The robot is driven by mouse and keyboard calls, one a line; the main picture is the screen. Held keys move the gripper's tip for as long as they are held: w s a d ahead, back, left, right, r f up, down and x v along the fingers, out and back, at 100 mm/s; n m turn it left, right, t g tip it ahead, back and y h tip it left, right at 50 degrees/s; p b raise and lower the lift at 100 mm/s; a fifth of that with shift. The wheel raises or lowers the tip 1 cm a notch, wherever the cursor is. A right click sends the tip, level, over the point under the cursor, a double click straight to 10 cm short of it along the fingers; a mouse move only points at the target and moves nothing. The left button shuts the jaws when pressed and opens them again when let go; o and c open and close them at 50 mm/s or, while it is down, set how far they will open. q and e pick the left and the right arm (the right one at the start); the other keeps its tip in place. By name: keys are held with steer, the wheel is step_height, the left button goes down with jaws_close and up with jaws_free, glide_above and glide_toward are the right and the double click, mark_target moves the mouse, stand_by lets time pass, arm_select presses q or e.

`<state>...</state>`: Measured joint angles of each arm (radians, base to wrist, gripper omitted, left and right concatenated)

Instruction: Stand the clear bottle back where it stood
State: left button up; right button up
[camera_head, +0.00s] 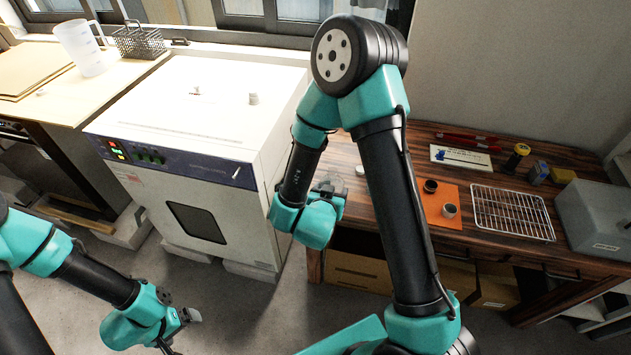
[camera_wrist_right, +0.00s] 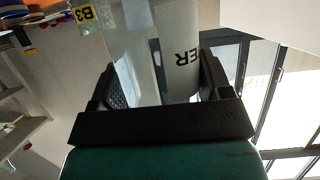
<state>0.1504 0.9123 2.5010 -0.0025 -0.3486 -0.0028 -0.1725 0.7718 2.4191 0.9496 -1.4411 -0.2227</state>
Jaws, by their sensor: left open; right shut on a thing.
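In the right wrist view, my right gripper (camera_wrist_right: 162,88) is shut on the clear bottle (camera_wrist_right: 137,60). A white label (camera_wrist_right: 178,55) with dark letters ending "ER" shows between the fingers. The bottle's far end runs out of the top of that view. In the head view, my right gripper (camera_head: 330,184) is by the oven's right side, partly hidden by my arm; the bottle is hard to make out there. My left gripper (camera_head: 178,332) is open and empty, low at the left above the floor.
The white drying oven (camera_head: 190,95) stands in the middle. The wooden table (camera_head: 385,150) at right carries an orange mat (camera_head: 462,192) with two small cups, a wire rack (camera_head: 512,213) and a grey box (camera_head: 600,212). A white jug (camera_head: 82,48) and wire basket (camera_head: 138,42) stand at back left.

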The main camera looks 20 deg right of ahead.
steer(key=shift+s+r, duration=0.1)
steer(key=shift+s, duration=0.05)
steer(key=w+d+f, duration=0.1)
steer(key=w+d, duration=0.6)
steer(key=w, duration=0.6)
steer(key=shift+d+f, duration=0.25)
steer(key=shift+d, duration=0.15)
steer(key=shift+w+d+f, duration=0.1)
steer(key=shift+w+f, duration=0.1)
steer(key=shift+f, duration=0.7)
steer(key=shift+w+d+f, duration=0.1)
steer(key=shift+w+f, duration=0.05)
steer(key=shift+f, duration=0.75)
steer(key=o, duration=1)
steer(key=shift+f, duration=0.1)
